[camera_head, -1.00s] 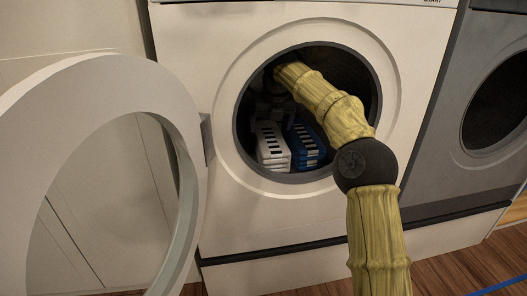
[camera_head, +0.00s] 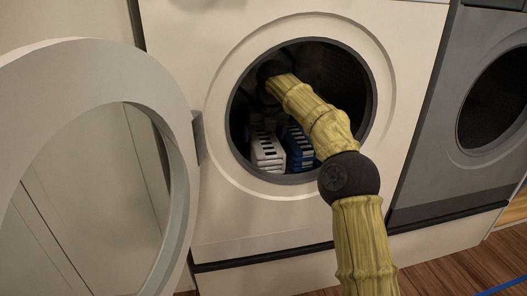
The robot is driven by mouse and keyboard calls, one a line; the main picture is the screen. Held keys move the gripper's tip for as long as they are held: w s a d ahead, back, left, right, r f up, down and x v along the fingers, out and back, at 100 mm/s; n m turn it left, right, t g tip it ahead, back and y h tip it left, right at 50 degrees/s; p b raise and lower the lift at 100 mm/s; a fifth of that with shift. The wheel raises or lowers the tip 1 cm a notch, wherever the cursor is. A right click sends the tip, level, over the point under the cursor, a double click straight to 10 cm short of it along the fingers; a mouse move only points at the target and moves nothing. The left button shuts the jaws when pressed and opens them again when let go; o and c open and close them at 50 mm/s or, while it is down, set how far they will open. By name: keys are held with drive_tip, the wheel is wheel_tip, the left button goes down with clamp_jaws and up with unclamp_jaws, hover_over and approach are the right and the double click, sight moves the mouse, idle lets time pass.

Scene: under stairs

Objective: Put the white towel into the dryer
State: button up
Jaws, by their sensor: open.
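The white dryer (camera_head: 215,225) stands open, its round opening (camera_head: 239,140) facing me. My arm reaches through this opening, and my dark wrist (camera_head: 272,72) is inside the drum at its upper left. Below the wrist, a white and a blue slotted piece look like the fingers of my gripper (camera_head: 287,160). They stand apart inside the opening near its lower rim. No white towel shows in this view; the drum's inside is dark and partly hidden by my arm.
The open round door (camera_head: 100,62) stands at the left, hinged at the opening's left side. A grey machine (camera_head: 435,160) stands close at the right. Wood floor (camera_head: 430,275) shows at the lower right, with a blue strip (camera_head: 503,287).

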sight(264, 139)
drive_tip(key=shift+s+b+x, duration=0.2)
drive_tip(key=shift+b+x, duration=0.65)
drive_tip(key=shift+x, duration=0.3)
drive_tip(key=shift+b+x, duration=0.5)
drive_tip(key=shift+x, duration=0.45)
drive_tip(key=shift+d, duration=0.15)
drive_tip(key=shift+s, duration=0.1)
drive_tip(key=c, duration=0.9)
drive_tip(key=shift+r, duration=0.1)
